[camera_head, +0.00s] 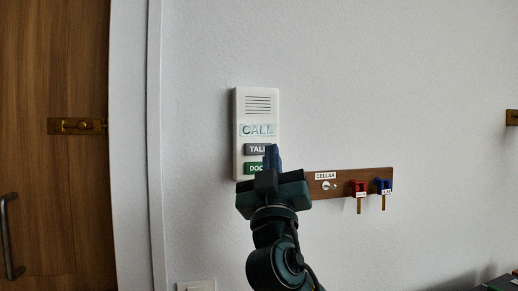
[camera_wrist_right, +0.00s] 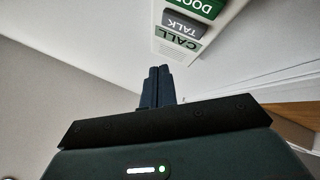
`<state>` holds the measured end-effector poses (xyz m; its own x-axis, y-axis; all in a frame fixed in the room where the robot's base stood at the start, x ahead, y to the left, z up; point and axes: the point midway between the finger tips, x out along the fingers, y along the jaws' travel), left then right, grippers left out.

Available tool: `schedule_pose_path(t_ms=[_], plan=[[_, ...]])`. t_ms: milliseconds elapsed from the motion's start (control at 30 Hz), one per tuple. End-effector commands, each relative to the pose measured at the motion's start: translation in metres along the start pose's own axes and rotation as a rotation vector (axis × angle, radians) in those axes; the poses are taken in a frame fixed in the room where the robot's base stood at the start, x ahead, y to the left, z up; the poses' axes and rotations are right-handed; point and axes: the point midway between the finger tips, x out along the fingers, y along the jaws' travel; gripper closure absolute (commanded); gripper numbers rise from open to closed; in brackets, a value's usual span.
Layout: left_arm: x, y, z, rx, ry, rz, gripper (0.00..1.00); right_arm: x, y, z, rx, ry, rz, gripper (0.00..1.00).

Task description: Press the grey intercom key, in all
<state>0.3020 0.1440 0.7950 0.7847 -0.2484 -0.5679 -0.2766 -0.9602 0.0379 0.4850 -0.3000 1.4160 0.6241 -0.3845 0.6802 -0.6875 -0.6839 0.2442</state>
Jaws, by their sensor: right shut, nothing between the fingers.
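The white intercom (camera_head: 259,117) is on the wall, left of centre in the head view. It has a speaker grille, a pale CALL plate, a grey TALK key (camera_head: 254,149) and a green DOOR key (camera_head: 253,168) below it. My right gripper (camera_head: 272,156) is shut and empty, with its tips overlapping the right ends of the TALK and DOOR keys in that view. In the right wrist view the grey key (camera_wrist_right: 183,24) shows upside down, beyond the shut fingertips (camera_wrist_right: 159,72). They look apart from the key there. My left gripper is out of view.
A wooden rail (camera_head: 343,179) marked CELLAR runs right of the intercom, with a red-topped key (camera_head: 359,188) and a blue-topped key (camera_head: 383,186) hanging from it. A wooden door (camera_head: 55,180) with a brass bolt (camera_head: 78,126) is at the left. The wall above is clear.

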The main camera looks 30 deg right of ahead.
Motion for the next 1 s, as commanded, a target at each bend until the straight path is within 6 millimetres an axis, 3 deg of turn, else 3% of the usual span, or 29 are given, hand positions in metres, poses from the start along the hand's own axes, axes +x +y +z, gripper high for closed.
schedule_pose_path(t_ms=[400, 1000], plan=[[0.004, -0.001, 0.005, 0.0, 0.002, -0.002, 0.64, 0.028, -0.021, 0.02, 0.001, 0.001, 0.0, 1.0], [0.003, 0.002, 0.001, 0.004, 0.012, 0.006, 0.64, 0.029, -0.022, 0.021, 0.001, 0.001, -0.001, 1.0]])
